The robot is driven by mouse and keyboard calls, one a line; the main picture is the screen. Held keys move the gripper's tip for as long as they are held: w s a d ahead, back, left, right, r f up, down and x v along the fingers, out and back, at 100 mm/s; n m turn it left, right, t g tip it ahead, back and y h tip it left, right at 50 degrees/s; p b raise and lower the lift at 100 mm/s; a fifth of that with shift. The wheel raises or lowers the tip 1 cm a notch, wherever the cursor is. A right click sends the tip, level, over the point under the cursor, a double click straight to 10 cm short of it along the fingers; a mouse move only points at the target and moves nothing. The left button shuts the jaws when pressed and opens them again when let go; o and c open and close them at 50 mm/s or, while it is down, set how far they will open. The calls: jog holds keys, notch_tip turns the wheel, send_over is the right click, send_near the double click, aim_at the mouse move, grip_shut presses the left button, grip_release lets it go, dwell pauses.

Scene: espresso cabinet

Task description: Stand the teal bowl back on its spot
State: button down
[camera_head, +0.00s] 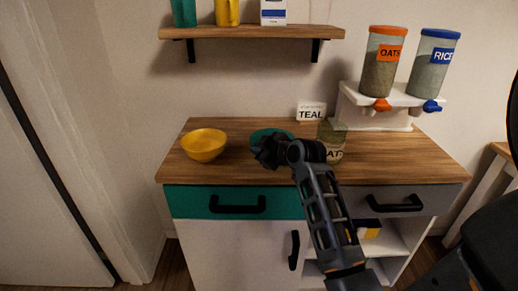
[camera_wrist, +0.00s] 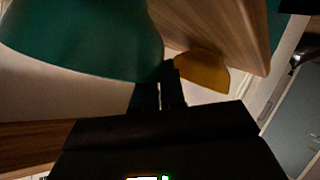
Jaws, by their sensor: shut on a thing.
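A white card reading TEAL (camera_head: 311,112) stands at the back, right of the bowl. The bowl's spot itself is not clearly visible.
A yellow bowl (camera_head: 204,145) stands on the left of the cabinet top (camera_head: 225,127). A jar labelled OAT (camera_head: 332,145) stands right of my gripper, partly behind my arm. An oats dispenser (camera_head: 383,62) and a rice dispenser (camera_head: 431,68) stand at the back right. A shelf (camera_head: 252,32) hangs above.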

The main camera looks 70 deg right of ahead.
jog(key=c, duration=1.2)
grip_release()
jog(key=shift+s+a+r, duration=0.1)
jog(key=shift+s+r, duration=0.05)
jog(key=v, duration=1.1)
jog(key=shift+s+b, duration=0.3)
jog(key=shift+b, duration=0.15)
jog(key=shift+a, duration=0.2)
